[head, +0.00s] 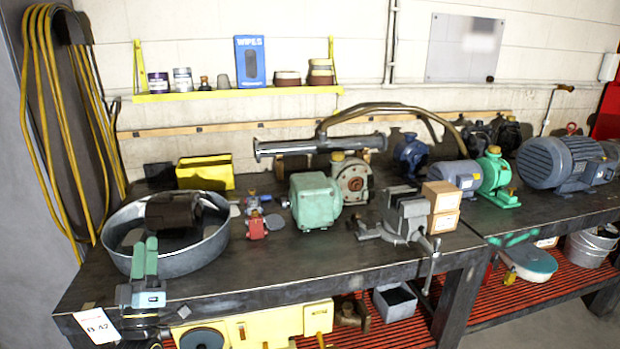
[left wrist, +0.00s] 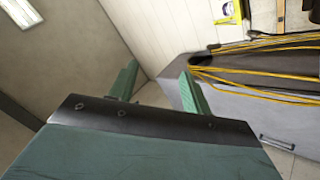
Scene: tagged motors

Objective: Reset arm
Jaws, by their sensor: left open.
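My left gripper (head: 145,250) is at the lower left in the head view, its two green fingers pointing up in front of the round metal basin (head: 215,247). It also shows in the left wrist view (left wrist: 157,82), where the fingers stand apart with nothing between them. The gripper is open and empty. A dark motor (head: 172,211) lies in the basin, behind the fingers. A white tag (head: 97,326) with red and black marking hangs at the table's front left corner. My right gripper is not in view.
The dark workbench (head: 300,262) holds a green motor housing (head: 314,200), a vise (head: 405,215), cardboard boxes (head: 441,196) and a large grey-blue motor (head: 565,163). Yellow hoses (head: 45,120) hang at left. The bench front, right of the basin, is clear. Yellow equipment (head: 255,325) sits below.

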